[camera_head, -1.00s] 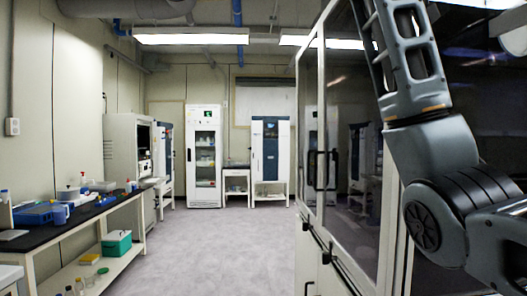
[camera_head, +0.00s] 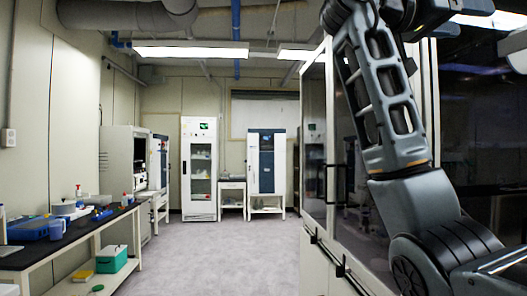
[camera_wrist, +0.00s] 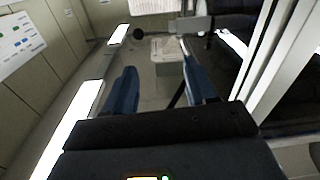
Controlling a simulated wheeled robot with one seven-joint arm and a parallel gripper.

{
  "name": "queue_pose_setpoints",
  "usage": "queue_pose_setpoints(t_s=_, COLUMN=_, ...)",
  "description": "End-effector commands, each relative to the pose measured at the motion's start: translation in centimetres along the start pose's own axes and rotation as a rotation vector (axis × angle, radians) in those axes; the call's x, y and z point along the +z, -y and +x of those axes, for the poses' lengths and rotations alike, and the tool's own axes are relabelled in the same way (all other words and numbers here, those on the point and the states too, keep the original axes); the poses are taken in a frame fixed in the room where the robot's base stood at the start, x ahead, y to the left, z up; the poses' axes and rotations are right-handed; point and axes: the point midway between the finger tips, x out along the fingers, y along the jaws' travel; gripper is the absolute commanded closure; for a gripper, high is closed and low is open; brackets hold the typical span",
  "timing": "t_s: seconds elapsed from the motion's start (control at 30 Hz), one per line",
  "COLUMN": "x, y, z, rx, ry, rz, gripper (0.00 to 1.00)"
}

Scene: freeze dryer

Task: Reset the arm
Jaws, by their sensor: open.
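My gripper (camera_wrist: 160,92) shows in the wrist view with its two blue fingers apart and nothing between them. It is tilted, with the ceiling lights and wall around it. In the head view my arm is raised and bent at the right side, in front of the dark glass cabinet (camera_head: 312,190). The gripper itself is outside the head view.
A dark-topped bench (camera_head: 40,250) with bottles, a blue tray (camera_head: 40,228) and a green box (camera_head: 112,259) runs along the left wall. A white glass-door cabinet (camera_head: 200,170) and a freeze dryer (camera_head: 266,165) stand at the back. The floor (camera_head: 205,250) between is clear.

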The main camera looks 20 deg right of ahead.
Motion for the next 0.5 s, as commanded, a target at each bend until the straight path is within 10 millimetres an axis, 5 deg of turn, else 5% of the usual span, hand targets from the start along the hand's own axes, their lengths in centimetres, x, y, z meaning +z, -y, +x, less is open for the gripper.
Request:
queue_pose_setpoints(t_s=0.27, x=5.4, y=5.1, z=-0.6, rx=-0.116, ry=-0.071, rz=-0.112, gripper=0.44)
queue_pose_setpoints(t_s=0.5, x=14.5, y=11.3, z=-2.2, rx=-0.304, ry=-0.162, rz=-0.254, gripper=0.44)
